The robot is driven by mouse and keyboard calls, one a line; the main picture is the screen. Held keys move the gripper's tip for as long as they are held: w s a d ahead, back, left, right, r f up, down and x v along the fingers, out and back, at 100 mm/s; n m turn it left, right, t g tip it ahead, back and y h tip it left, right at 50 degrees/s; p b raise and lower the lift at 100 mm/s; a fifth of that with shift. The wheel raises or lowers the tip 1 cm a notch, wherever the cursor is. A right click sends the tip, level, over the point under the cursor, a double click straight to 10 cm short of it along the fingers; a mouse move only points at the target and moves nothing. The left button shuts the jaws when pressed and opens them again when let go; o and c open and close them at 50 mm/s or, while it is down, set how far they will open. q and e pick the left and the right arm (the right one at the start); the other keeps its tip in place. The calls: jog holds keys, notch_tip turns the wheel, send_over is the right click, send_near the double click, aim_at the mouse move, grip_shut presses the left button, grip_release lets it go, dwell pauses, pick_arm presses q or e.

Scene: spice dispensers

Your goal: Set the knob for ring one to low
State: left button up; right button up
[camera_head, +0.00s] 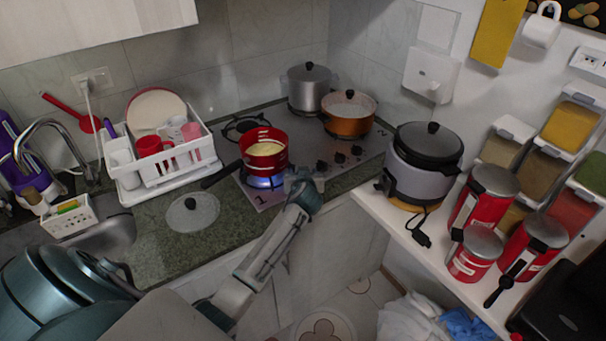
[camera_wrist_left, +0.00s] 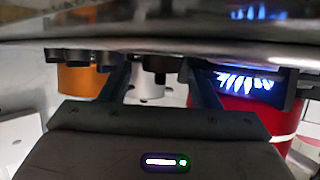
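The red pot (camera_head: 265,150) stands on the front-left ring of the hob, with a blue flame (camera_head: 262,182) under it. The flame also shows in the wrist view (camera_wrist_left: 245,80). A "1" is printed on the hob (camera_head: 258,198) near that ring. Dark knobs (camera_head: 340,158) run along the hob to the right of my left gripper (camera_head: 303,179), which is at the hob's front edge. In the upside-down wrist view, my left gripper's fingers (camera_wrist_left: 160,86) are apart, with dark knobs (camera_wrist_left: 157,70) seen between and beyond them. Contact cannot be told. My right gripper is not in view.
An orange pot (camera_head: 349,114) and a silver pot (camera_head: 310,88) stand at the hob's back. A dish rack (camera_head: 160,165) stands at left, a cooker (camera_head: 424,165) at right.

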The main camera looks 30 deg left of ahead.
pick_arm(q)
jog(key=shift+s+d+r, duration=0.15)
jog(key=shift+s+d, duration=0.25)
jog(key=shift+s, duration=0.05)
jog(key=b+v, duration=0.2)
jog(key=v, duration=0.6)
jog(key=shift+s+d+b, duration=0.1)
jog(key=shift+s+b, duration=0.05)
jog(key=shift+b, duration=0.25)
jog(key=shift+s+d+r, duration=0.3)
jog(key=shift+s, duration=0.2)
